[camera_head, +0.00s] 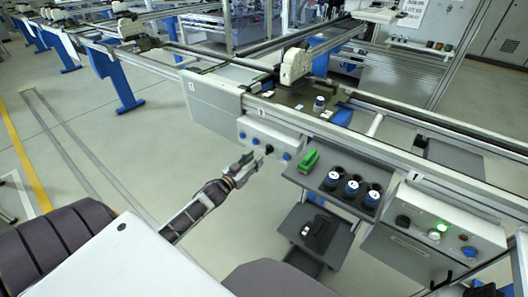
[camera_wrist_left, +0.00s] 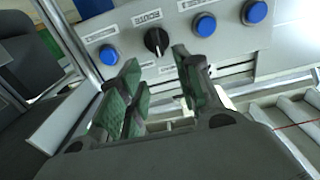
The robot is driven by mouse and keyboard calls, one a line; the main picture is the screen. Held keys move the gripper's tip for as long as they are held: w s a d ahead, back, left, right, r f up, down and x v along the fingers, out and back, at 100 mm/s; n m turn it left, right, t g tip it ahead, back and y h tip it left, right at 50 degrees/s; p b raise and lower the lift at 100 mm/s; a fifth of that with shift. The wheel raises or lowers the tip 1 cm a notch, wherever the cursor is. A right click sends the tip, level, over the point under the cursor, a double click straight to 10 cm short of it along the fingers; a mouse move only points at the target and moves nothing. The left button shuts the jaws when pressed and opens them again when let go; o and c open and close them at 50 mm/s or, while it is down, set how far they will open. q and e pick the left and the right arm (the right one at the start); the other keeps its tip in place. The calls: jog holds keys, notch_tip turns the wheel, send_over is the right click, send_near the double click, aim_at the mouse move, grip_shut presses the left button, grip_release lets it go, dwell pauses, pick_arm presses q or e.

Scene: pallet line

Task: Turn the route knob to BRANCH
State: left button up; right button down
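The route knob (camera_wrist_left: 156,41) is a black round knob with a light pointer line, under a ROUTE label on a pale control panel (camera_wrist_left: 140,18). In the wrist view its pointer slants; which position it marks is not clear. In the head view the knob (camera_head: 268,149) is small, on the box below the conveyor rail. My left gripper (camera_head: 250,160) is just in front of the panel. In the wrist view the left gripper (camera_wrist_left: 162,88) is open and empty, its green-padded fingers apart and below the knob. A dark shape at the head view's lower right may be my right gripper; this is unclear.
Blue buttons (camera_wrist_left: 109,55) (camera_wrist_left: 204,25) flank the knob closely. To the right in the head view are a grey tray (camera_head: 330,180) with a green block (camera_head: 309,161) and several blue-and-white cylinders, and a box with a lit green button (camera_head: 434,235). Floor to the left is open.

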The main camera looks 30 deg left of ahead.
aim_at(266, 149)
pick_arm(q)
jog(key=shift+w+d, duration=0.1)
jog(key=shift+w, duration=2.4)
jog(key=shift+w+d+b, duration=0.15)
jog(key=shift+w+b, duration=0.2)
jog(key=shift+w, duration=0.7)
pick_arm(e)
jog(key=shift+w+a+r, duration=0.15)
jog(key=shift+w+a, duration=0.1)
jog(key=shift+w, duration=0.25)
jog(key=shift+w+a+r, duration=0.1)
jog(key=shift+w+a, duration=0.15)
jog(key=shift+w, duration=0.2)
jog(key=shift+s, duration=0.1)
pick_arm(q)
grip_shut()
pick_arm(e)
jog(key=shift+s+f, duration=0.15)
jog(key=shift+s, duration=0.35)
